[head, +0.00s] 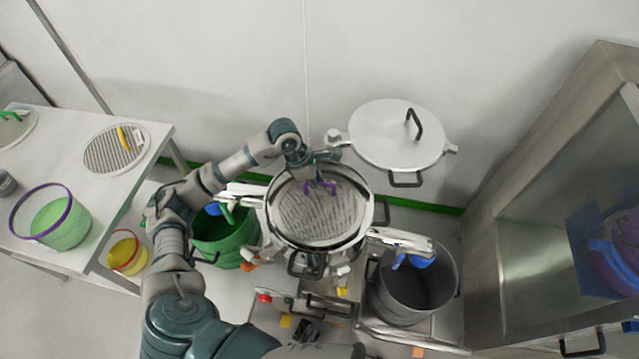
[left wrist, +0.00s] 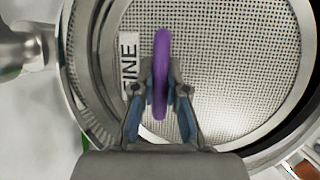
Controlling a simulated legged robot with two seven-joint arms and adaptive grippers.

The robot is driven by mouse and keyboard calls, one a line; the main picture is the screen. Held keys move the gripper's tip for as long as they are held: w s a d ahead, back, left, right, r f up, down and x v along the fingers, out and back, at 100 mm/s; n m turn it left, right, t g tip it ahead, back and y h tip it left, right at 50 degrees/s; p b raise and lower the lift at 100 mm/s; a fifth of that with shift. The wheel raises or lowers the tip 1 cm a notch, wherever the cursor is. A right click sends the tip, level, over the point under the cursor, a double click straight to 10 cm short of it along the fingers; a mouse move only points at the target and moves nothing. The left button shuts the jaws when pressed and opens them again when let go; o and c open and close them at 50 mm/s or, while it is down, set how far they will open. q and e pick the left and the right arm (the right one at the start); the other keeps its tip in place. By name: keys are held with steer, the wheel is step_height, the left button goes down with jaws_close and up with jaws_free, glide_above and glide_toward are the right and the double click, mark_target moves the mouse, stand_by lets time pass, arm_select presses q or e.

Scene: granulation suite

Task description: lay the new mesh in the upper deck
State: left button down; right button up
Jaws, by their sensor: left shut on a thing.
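My left gripper (head: 319,171) reaches over the round steel sieve deck (head: 366,220) from behind. It is shut on the purple handle (left wrist: 161,45) of a round grey mesh (head: 310,215). In the left wrist view the mesh (left wrist: 240,65) has a pale rim and a white label (left wrist: 129,55) partly hidden by a finger, with "INE" readable. The mesh lies within the outline of the steel deck wall, roughly level. I cannot tell whether it rests on the deck's seat or hangs just above it. My right gripper is not in view.
A white lid (head: 390,140) with dark handles stands open behind right. A green bin (head: 225,240) and a grey bin (head: 415,290) flank the sieve. A steel cabinet (head: 500,220) stands right.

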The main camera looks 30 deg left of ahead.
arm_select(q)
steer(key=shift+s+f+b, duration=0.1)
steer(key=shift+f+b, duration=0.5)
steer(key=shift+f, duration=0.25)
steer(key=c, duration=1.3)
jaws_free()
steer(key=shift+o, duration=0.9)
steer(key=shift+a, duration=0.1)
steer(key=v, duration=1.1)
steer(key=shift+r, duration=0.4)
steer(key=shift+a+r, duration=0.1)
steer(key=shift+a, duration=0.05)
